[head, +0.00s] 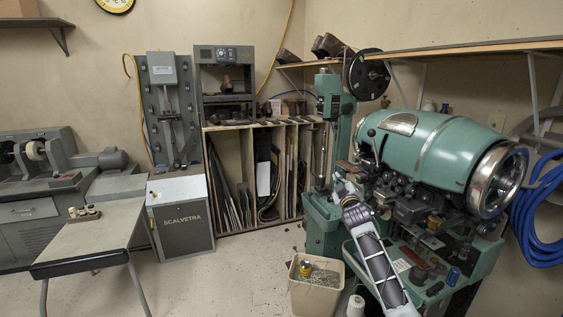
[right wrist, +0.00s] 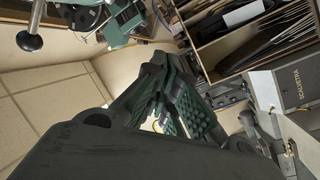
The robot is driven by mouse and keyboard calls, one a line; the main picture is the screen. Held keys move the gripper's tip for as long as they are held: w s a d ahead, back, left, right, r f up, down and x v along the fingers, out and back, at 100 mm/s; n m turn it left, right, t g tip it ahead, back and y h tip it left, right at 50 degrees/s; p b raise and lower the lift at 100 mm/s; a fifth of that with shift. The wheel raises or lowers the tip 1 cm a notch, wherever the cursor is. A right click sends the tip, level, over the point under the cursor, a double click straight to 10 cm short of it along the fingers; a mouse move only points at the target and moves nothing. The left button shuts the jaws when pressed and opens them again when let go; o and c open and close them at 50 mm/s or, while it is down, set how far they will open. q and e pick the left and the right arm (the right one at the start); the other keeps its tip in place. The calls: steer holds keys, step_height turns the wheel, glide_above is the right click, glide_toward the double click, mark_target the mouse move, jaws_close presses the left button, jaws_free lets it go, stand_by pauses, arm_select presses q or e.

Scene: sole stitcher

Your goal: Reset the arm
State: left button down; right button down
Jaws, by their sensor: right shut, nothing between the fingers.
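My right arm comes in from the bottom of the head view, and its gripper (head: 345,188) is up in front of the green sole stitcher (head: 437,150), close to the machine's left side. In the right wrist view my right gripper (right wrist: 172,105) shows its ridged green finger pads close together with nothing between them. I cannot tell from the head view whether the gripper touches the machine. My left gripper is not in view.
A bin (head: 316,288) with scraps and a can stands on the floor below my right arm. A small table (head: 92,236) stands at the left, and a grey Scalvetra cabinet (head: 181,218) behind it. Shelving with upright boards lines the back wall. Floor between table and bin is clear.

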step_height(320, 180, down, 31)
steer(key=s+d+m+g, duration=0.2)
steer(key=s+m+g, duration=0.1)
steer(key=m+g, duration=0.15)
steer(key=s+d+f+m+g, duration=0.1)
steer(key=s+f+g, duration=0.1)
steer(key=s+f, duration=0.85)
steer(key=s+d+f+g, duration=0.1)
steer(key=s+f+g, duration=0.2)
steer(key=s+f, duration=0.8)
steer(key=s+f+m+g, duration=0.15)
steer(key=s+f, duration=0.45)
steer(key=f, duration=0.9)
steer(key=s+f+g, duration=0.2)
steer(key=s+f, duration=0.3)
steer(key=s, duration=1.1)
steer(key=s+f+g, duration=0.2)
steer(key=s+f, duration=0.4)
steer(key=s, duration=1)
steer(key=s+f+g, duration=0.3)
steer(key=s+f, duration=0.2)
steer(key=s, duration=1.1)
steer(key=shift+s+d+f+n, duration=0.3)
steer(key=shift+s+f+n, duration=0.1)
steer(key=shift+s, duration=0.15)
